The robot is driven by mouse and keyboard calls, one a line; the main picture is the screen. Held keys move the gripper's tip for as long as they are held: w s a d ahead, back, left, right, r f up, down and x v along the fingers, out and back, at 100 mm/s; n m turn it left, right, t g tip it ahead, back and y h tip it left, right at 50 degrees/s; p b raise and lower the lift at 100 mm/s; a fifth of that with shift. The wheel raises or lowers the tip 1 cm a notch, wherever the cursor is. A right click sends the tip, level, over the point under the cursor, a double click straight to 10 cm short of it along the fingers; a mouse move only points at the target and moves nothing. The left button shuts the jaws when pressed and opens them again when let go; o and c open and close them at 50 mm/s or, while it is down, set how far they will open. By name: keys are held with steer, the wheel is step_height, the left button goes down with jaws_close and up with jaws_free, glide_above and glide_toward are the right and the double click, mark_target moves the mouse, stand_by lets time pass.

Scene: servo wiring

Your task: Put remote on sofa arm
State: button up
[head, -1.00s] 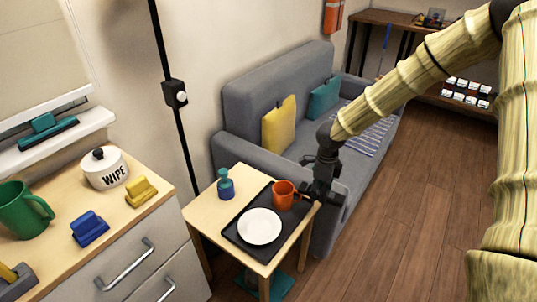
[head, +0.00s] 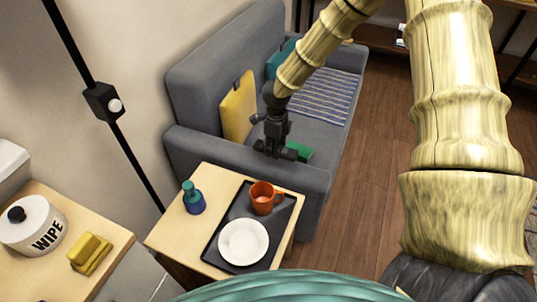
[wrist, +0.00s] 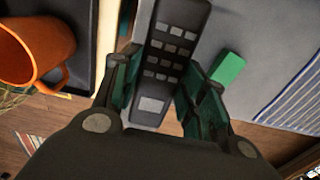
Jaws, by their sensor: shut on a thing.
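The remote (wrist: 176,42) is dark with pale buttons and lies lengthwise between my fingers in the wrist view. My gripper (head: 278,150) is shut on it; it also shows in the wrist view (wrist: 163,78). The grey sofa (head: 215,75) stands behind the side table. Its near arm (head: 230,156) runs beside the table. In the head view my gripper hangs over the inner side of that arm, near the seat. I cannot tell its exact height. The remote is not clearly visible in the head view.
The side table (head: 180,232) holds a black tray (head: 228,218) with an orange mug (head: 262,200) and white plate (head: 243,242), plus a blue-green bottle (head: 193,198). A green block (head: 300,151) and yellow cushion (head: 238,108) are on the sofa. The striped cloth (head: 325,95) lies further along.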

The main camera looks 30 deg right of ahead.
mark_target(274, 163)
steer(key=f, duration=0.2)
steer(key=shift+w+f, duration=0.35)
steer(key=shift+w, duration=0.05)
steer(key=shift+s+f, duration=0.2)
steer(key=shift+f, duration=1.6)
steer(key=shift+r, duration=0.1)
steer(key=o, duration=1)
steer(key=shift+f, duration=0.2)
steer(key=shift+o, duration=0.3)
